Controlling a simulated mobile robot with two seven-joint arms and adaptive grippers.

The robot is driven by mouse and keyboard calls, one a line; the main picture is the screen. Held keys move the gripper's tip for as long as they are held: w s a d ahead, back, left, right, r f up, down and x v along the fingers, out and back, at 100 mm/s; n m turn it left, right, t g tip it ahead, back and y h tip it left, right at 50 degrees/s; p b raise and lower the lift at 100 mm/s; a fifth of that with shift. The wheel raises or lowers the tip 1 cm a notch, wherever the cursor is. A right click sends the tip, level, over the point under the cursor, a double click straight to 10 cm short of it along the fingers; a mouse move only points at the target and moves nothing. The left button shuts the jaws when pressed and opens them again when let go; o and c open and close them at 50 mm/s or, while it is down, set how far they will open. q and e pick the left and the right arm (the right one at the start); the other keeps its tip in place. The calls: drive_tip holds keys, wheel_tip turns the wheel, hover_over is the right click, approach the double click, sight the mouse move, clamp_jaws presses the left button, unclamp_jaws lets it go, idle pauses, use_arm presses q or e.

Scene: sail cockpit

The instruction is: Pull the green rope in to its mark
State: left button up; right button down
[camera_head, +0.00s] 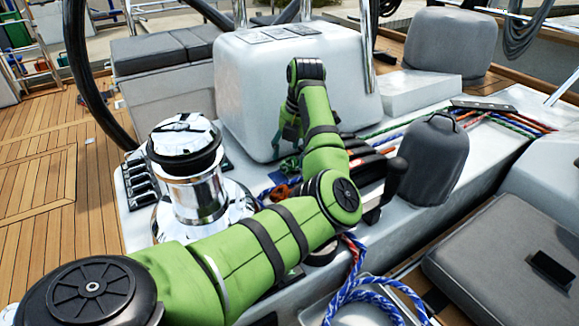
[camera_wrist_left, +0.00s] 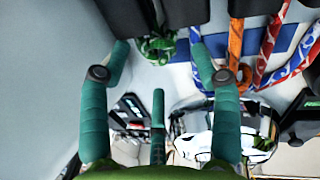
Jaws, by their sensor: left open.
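The green rope (camera_head: 291,166) shows as a small tangled bunch beside the rope clutches in the head view. In the left wrist view the green rope (camera_wrist_left: 158,46) hangs in loops below a dark clutch. My left gripper (camera_head: 284,138) is partly hidden behind my own green forearm, close above the bunch. In the left wrist view my left gripper (camera_wrist_left: 160,58) has its teal fingers spread, with the rope bunch between and beyond the tips. No finger is closed on the rope. I cannot make out a mark on the rope. My right gripper is not in view.
Blue, orange and red ropes (camera_wrist_left: 271,45) come out beside the green one. A chrome winch (camera_head: 192,180) stands left of my arm. A black clutch handle (camera_head: 392,180) and a grey covered winch (camera_head: 432,160) stand to the right. A white housing (camera_head: 245,95) rises behind.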

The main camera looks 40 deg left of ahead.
sight(290, 162)
use_arm(q)
drive_tip(key=shift+a+f, duration=0.25)
drive_tip(key=shift+f, duration=0.95)
drive_tip(key=shift+a+f, duration=0.2)
drive_tip(key=shift+f, duration=0.95)
